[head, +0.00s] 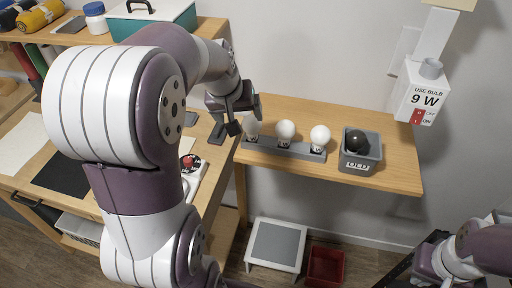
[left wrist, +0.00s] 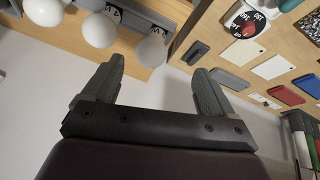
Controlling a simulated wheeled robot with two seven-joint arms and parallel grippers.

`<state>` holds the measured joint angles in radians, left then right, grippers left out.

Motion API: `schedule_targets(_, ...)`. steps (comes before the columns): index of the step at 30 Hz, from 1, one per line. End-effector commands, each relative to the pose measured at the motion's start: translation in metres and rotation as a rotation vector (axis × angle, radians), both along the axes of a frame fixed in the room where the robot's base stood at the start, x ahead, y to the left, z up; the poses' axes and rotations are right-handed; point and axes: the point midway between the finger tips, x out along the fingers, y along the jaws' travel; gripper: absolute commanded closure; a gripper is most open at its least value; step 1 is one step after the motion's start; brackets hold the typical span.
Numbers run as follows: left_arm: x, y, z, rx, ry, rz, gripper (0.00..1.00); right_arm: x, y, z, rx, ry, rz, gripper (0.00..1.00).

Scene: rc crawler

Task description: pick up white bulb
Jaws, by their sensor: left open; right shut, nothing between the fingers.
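Three white bulbs stand upright in a row in a grey holder (head: 270,147) on the wooden shelf: a left one (head: 252,126), a middle one (head: 285,130) and a right one (head: 319,135). My left gripper (head: 232,118) is open and empty, just left of the left bulb in the head view. In the left wrist view, its two fingers (left wrist: 158,66) are spread apart; the nearest bulb (left wrist: 151,50) appears beyond and between the tips, and I cannot tell the exact gap. My right gripper (head: 420,272) is shut at the lower right, far from the bulbs, partly hard to see.
A grey bin (head: 357,164) with a dark bulb (head: 357,142) stands right of the holder. A white stool (head: 276,246) and a red bin (head: 325,266) stand below. The shelf's right end is clear.

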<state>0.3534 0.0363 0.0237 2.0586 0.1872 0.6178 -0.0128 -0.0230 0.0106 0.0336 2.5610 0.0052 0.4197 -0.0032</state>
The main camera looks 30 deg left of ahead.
Motion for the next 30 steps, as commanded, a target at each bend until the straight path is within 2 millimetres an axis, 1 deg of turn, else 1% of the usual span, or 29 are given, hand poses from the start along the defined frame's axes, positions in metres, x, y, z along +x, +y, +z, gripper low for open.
schedule_targets(1, 0.009, 0.0, 0.014, -0.013, -0.022, 0.005, 0.14, 0.0, 0.0, 0.002, 0.0, -0.001, 0.0, 1.0)
schedule_targets(2, 0.013, -0.001, 0.017, -0.022, -0.026, 0.004, 0.14, 0.0, 0.0, 0.003, 0.0, -0.001, 0.0, 1.0)
schedule_targets(3, 0.015, -0.004, 0.014, -0.036, -0.019, 0.004, 0.14, 0.0, 0.0, 0.004, 0.0, -0.002, 0.0, 1.0)
schedule_targets(5, 0.018, -0.006, 0.001, -0.043, -0.006, 0.0, 0.14, 0.001, 0.0, 0.006, 0.0, -0.002, 0.0, 1.0)
schedule_targets(9, 0.032, -0.005, -0.029, -0.041, -0.007, 0.0, 0.14, 0.001, 0.0, 0.008, 0.0, -0.002, 0.0, 1.0)
schedule_targets(12, 0.039, -0.005, -0.042, -0.04, -0.008, -0.001, 0.14, 0.001, 0.0, 0.008, 0.0, -0.002, 0.0, 1.0)
schedule_targets(14, 0.041, -0.005, -0.047, -0.039, -0.01, 0.0, 0.14, 0.001, 0.0, 0.009, 0.0, -0.002, 0.0, 1.0)
schedule_targets(17, 0.05, -0.001, -0.059, -0.04, -0.006, -0.001, 0.14, 0.0, 0.0, 0.014, 0.0, -0.002, 0.0, 1.0)
schedule_targets(19, 0.058, 0.002, -0.07, -0.04, -0.006, -0.001, 0.14, 0.0, 0.0, 0.017, 0.0, -0.002, 0.0, 1.0)
schedule_targets(21, 0.064, 0.002, -0.083, -0.039, -0.006, -0.002, 0.14, 0.0, 0.0, 0.016, 0.0, -0.002, 0.0, 1.0)
schedule_targets(25, 0.069, 0.002, -0.093, -0.037, -0.01, -0.002, 0.14, 0.0, 0.0, 0.016, 0.0, -0.001, 0.0, 1.0)
schedule_targets(30, 0.069, 0.002, -0.093, -0.037, -0.011, -0.002, 0.14, 0.0, 0.0, 0.016, 0.0, -0.001, 0.0, 1.0)
